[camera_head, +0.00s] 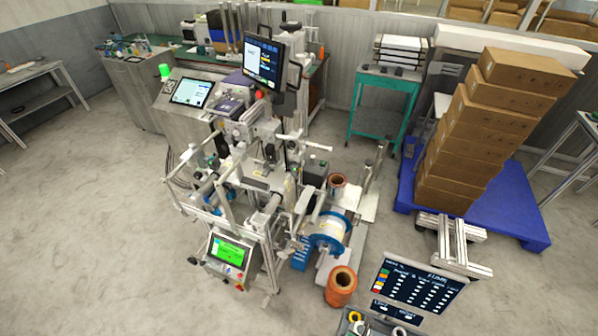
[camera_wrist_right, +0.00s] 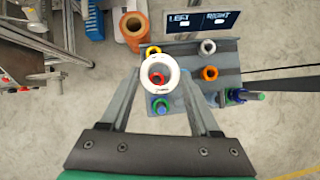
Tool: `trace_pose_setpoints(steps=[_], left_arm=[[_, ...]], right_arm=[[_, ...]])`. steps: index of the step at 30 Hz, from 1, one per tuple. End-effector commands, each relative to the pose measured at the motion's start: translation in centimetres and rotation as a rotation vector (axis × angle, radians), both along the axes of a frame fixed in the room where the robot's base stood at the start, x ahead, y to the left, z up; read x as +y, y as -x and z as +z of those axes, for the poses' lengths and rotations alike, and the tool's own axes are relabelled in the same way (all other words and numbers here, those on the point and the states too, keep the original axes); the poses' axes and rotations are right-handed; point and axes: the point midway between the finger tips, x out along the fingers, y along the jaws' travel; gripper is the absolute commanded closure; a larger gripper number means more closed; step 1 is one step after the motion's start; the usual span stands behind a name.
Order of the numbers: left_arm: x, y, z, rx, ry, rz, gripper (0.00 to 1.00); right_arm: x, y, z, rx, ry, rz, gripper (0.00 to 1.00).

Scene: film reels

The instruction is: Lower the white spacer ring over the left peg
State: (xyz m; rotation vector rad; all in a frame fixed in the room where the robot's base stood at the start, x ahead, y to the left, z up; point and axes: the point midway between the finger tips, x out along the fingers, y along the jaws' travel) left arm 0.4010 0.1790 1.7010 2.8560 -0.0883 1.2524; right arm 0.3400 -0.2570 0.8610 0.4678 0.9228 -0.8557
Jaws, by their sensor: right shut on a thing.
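In the right wrist view, my right gripper (camera_wrist_right: 161,76) is shut on the white spacer ring (camera_wrist_right: 160,61), its two fingers on opposite sides of the rim. The ring is held above a grey tray (camera_wrist_right: 229,60), and something red shows through its hole. The ring is not around either. My left gripper is in neither view.
An orange spool (camera_head: 341,287) and the machine (camera_head: 250,170) stand nearby.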

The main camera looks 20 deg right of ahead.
Motion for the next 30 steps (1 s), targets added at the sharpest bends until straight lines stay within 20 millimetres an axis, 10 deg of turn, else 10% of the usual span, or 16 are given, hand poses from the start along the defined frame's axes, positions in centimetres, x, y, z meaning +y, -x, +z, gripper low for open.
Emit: trace_pose_setpoints(steps=[1,9,30], left_arm=[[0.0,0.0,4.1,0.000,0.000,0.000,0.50],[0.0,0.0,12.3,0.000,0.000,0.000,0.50],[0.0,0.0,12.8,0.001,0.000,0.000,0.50]], right_arm=[[0.0,0.0,4.1,0.000,0.000,0.000,0.92],[0.0,0.0,12.3,0.000,0.000,0.000,0.92],[0.4,-0.8,13.2,-0.003,-0.001,0.076,0.92]])
